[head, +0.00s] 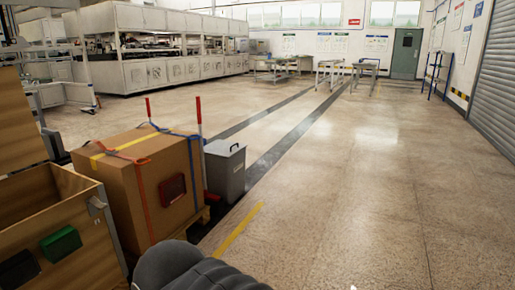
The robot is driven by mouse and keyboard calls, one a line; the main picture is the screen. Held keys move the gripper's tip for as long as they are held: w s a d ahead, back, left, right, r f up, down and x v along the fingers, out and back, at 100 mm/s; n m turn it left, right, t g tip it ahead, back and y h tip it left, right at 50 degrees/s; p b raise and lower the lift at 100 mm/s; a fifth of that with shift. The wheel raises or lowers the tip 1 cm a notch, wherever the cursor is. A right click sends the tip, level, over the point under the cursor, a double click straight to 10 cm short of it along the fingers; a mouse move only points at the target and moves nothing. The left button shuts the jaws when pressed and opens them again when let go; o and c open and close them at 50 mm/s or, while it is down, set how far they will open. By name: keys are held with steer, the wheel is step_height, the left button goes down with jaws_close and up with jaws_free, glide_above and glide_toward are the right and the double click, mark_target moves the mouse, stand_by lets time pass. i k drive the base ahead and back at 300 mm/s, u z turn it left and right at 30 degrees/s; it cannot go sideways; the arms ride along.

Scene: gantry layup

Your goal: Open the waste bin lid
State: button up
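The waste bin (227,175) is a grey, upright container on the floor, left of the picture's middle. Its grey lid (220,147) lies flat across the top and looks closed, with a small dark handle or latch on it. The bin stands just right of a large strapped cardboard box, which hides part of its left side. My gripper is not in view. A dark grey rounded part at the bottom edge looks like my own arm; it is nearer than the bin and apart from it.
The strapped cardboard box (158,190) sits on a pallet. An open wooden crate (80,240) is at the lower left. A red-topped post (199,115) stands behind the bin. The floor (370,190) to the right is clear. A yellow line (237,232) runs near the bin.

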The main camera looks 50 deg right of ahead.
mark_target(225, 149)
steer(key=z, duration=1.45)
steer(key=i, duration=3.6)
steer(key=u, duration=0.1)
